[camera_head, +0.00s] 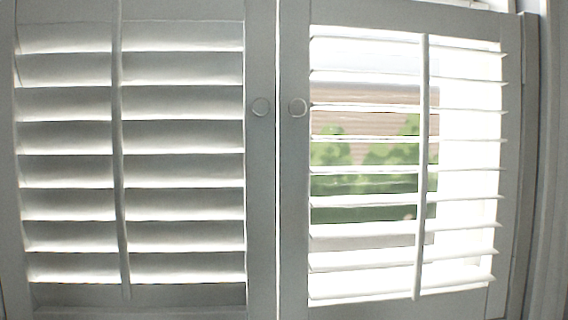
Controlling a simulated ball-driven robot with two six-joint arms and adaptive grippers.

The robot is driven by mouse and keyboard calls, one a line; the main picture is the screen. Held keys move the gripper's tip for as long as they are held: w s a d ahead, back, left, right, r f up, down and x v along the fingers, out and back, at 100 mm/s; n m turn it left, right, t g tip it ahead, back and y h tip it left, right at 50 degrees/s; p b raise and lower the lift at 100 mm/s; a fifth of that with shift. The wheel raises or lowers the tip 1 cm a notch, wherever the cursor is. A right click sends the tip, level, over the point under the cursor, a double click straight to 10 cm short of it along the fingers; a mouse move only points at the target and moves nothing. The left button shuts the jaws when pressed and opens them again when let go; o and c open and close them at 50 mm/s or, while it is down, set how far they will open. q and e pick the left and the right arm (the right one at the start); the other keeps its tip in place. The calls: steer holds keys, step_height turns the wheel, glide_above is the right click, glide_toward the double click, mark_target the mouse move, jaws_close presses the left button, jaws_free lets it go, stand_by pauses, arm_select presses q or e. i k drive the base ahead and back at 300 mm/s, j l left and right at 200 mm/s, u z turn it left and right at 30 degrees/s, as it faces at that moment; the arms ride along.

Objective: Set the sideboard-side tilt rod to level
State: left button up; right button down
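Two white louvred shutter panels fill the head view. The left panel's tilt rod (119,150) runs vertically down the middle of its slats, and those slats (185,137) are tilted nearly closed. The right panel's tilt rod (422,165) also runs vertically, and its slats (365,172) lie about level, with daylight and outdoors showing between them. No sideboard shows, so I cannot tell which rod is on its side. Neither of my grippers is in view.
The panels appear shut against each other. The window frame (548,200) stands at the right edge. Nothing shows in front of the shutters.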

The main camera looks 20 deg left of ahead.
mark_target(116, 34)
steer(key=u, duration=0.5)
steer(key=i+j+u, duration=0.1)
steer(key=u, duration=0.85)
steer(key=i, duration=0.05)
